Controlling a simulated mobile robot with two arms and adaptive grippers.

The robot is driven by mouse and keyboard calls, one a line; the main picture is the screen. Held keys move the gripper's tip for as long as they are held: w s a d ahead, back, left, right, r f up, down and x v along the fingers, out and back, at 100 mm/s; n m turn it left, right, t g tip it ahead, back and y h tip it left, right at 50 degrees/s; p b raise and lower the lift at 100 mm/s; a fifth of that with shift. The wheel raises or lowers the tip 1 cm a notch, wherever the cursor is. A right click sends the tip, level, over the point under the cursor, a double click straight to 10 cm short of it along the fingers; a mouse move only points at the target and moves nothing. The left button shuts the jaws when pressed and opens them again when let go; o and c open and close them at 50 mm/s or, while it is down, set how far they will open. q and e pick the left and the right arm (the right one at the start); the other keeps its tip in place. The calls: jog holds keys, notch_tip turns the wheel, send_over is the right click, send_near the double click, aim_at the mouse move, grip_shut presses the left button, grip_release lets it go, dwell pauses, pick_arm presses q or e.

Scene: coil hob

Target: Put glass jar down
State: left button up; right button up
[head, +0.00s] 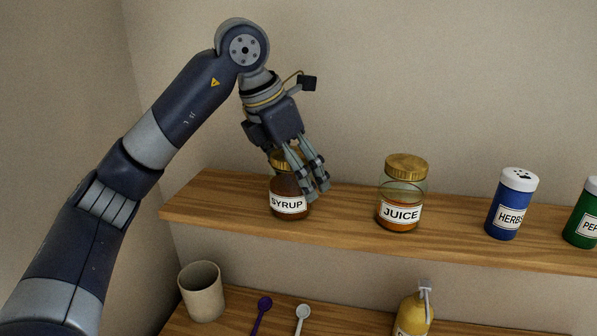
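A glass jar labelled SYRUP (288,206), with brown contents and a gold lid, is upright at the left part of the wooden shelf. Its base appears to rest on the board. A second glass jar labelled JUICE (401,206), with orange contents and a gold lid, stands to its right. My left gripper (312,190) reaches down over the syrup jar. Its fingers cover the jar's upper right side and part of the lid. Whether they grip the jar or are apart from it cannot be made out. My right gripper is out of view.
A blue HERBS shaker (511,205) and a green shaker (584,215) stand farther right on the shelf (455,227). Below are a beige cup (202,293), a purple spoon (262,311), a white spoon (302,315) and a yellow bottle (412,314). Bare shelf lies between the jars.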

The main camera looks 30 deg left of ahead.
pick_arm(q)
jog(key=shift+r, duration=0.1)
jog(key=shift+r, duration=0.2)
jog(key=v, duration=1.1)
jog(key=shift+s+a+r, duration=0.1)
jog(key=shift+s+r, duration=0.1)
jog(key=shift+r, duration=0.15)
